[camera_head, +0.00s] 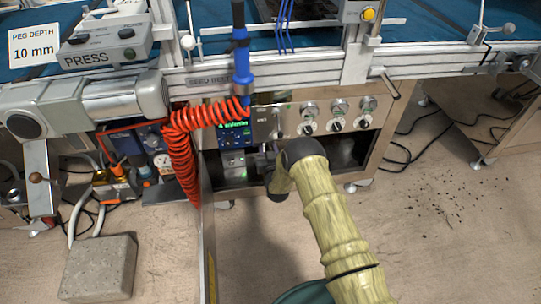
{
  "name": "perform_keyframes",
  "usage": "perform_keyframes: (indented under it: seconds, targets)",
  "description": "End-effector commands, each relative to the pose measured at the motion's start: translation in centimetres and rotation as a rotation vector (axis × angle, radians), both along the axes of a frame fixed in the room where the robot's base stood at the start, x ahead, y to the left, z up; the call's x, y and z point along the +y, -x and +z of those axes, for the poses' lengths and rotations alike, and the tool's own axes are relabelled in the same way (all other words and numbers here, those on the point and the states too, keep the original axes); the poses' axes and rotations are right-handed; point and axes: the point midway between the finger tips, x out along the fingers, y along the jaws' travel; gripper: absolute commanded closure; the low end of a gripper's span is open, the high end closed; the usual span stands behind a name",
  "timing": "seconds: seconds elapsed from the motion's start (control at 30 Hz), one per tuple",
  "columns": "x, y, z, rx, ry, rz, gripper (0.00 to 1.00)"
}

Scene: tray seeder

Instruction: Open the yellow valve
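No part is plainly marked as the yellow valve. A yellow-orange brass fitting (117,180) sits low on the left among hoses and gauges, partly hidden by neighbouring parts. A round yellow knob (368,14) shows on a grey box at the top right. My arm, in an olive sleeve, reaches up from the bottom right. Its dark wrist bends in front of the steel control panel (290,108). My gripper (268,160) is small and dark there, mostly hidden by the wrist, well right of the brass fitting. I cannot make out its fingers or anything held.
A coiled red hose (180,150) hangs between the brass fitting and my arm. A concrete block (100,268) stands on the floor at the lower left. The PRESS box (105,48) and frame rail overhang above. Floor at the right is open, with scattered dark bits and cables.

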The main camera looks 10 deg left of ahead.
Motion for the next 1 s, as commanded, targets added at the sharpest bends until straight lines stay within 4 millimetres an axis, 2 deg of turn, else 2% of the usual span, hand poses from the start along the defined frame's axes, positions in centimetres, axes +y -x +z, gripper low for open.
perform_keyframes:
  seconds: [0.2, 0.33, 1.0]
  targets:
    - [-1.1, 3.9, 0.2, 0.004, 0.002, 0.001, 0.64]
    - [-1.5, 5.2, 0.1, 0.003, 0.002, 0.001, 0.64]
    - [-1.6, 5.6, 0.0, 0.0, 0.001, 0.0, 0.64]
